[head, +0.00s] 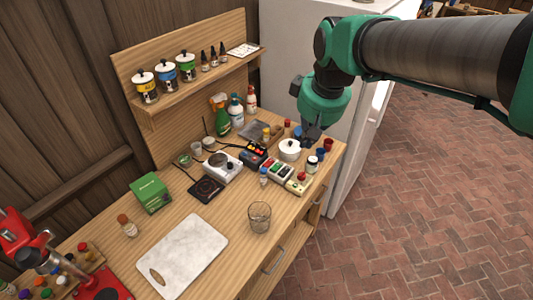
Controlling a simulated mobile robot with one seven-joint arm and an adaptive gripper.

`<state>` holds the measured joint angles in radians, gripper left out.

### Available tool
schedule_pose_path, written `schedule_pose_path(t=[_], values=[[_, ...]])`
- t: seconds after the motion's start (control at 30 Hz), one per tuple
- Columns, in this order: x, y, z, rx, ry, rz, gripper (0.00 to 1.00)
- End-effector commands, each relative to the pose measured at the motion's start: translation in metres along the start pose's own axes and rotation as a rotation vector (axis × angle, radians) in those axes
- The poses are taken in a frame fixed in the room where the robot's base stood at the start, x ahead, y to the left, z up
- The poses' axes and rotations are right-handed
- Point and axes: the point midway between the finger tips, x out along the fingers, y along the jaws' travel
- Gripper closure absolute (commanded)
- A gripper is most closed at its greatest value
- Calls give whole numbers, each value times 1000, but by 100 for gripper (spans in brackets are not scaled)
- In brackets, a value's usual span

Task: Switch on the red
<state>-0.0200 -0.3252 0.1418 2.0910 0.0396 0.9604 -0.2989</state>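Several small devices with coloured parts sit at the right of the wooden counter. A dark box (252,156) has red and other coloured parts on top. Beside it is a device with green, red and pale parts (277,171). To its right is a small cream box (298,184) with a red part on top. Which one is the red switch, and its on or off state, is too small to tell. My gripper (307,140) points down over the counter's right end, close to a white lidded pot (290,150). Its fingers are too small to read, and I see nothing clearly held.
Small jars (312,164) crowd the counter's right end. A silver hotplate-like device (223,168), a green box (151,193), a glass (259,217) and a white cutting board (187,256) stand farther left. A shelf (200,77) and a fridge (290,60) stand behind. The brick floor is clear.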

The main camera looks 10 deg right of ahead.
Motion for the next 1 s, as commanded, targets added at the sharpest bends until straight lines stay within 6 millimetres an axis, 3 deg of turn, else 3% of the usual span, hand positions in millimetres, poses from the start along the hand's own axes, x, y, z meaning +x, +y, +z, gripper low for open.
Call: schedule_pose_path(t=[0.57,1.0], values=[[58,17,-100,-172,-117,-68,100],[127,24,-161,-302,-196,-133,100]])
